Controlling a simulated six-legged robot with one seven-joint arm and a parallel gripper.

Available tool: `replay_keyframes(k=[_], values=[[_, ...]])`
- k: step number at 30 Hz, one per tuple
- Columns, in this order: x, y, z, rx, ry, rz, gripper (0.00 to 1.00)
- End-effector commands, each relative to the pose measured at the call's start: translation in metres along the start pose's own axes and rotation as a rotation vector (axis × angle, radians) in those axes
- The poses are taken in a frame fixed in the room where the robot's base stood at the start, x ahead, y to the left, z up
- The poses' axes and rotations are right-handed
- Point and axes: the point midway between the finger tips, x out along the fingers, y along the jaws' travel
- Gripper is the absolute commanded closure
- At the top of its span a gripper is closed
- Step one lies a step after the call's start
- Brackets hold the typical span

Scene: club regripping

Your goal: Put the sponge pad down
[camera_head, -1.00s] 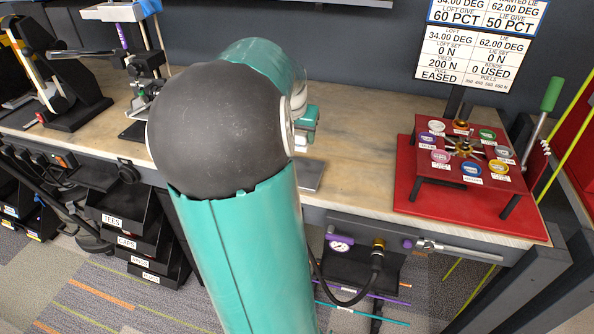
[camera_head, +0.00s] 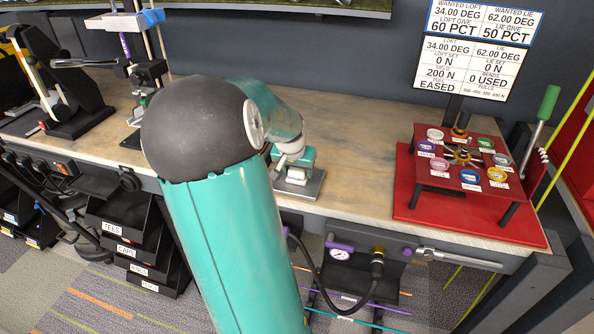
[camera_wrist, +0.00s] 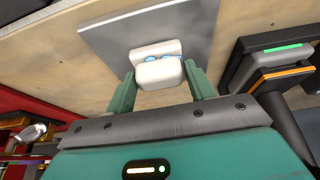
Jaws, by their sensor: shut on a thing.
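In the wrist view my gripper (camera_wrist: 159,70) has its two green fingers on either side of a pale white block, which I take for the sponge pad (camera_wrist: 160,76). Small light-blue patches show at the block's middle. The block is over a flat grey plate (camera_wrist: 112,34) on the bench; I cannot tell whether it touches the plate.
A red stand with several coloured round tins (camera_head: 463,160) is on a red mat (camera_head: 411,204) to the right. A clamp device (camera_head: 150,82) stands at the left. Bare wooden bench (camera_head: 355,150) lies between the plate and the mat. Dark trays (camera_head: 130,240) hang below.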

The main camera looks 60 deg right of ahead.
Motion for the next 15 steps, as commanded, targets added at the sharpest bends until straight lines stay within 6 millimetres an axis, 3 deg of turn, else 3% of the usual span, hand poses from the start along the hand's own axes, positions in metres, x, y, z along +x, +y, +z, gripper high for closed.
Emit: replay_keyframes(k=[1,3,4,15], values=[[0.0034,0.0011,0.0049,-0.002,-0.011,0.006,0.4],[0.0034,0.0011,0.0049,-0.002,-0.011,0.006,0.27],[0.0032,0.001,0.0046,-0.002,-0.011,0.006,0.25],[0.0057,0.0006,0.0055,-0.002,-0.009,0.005,0.25]])
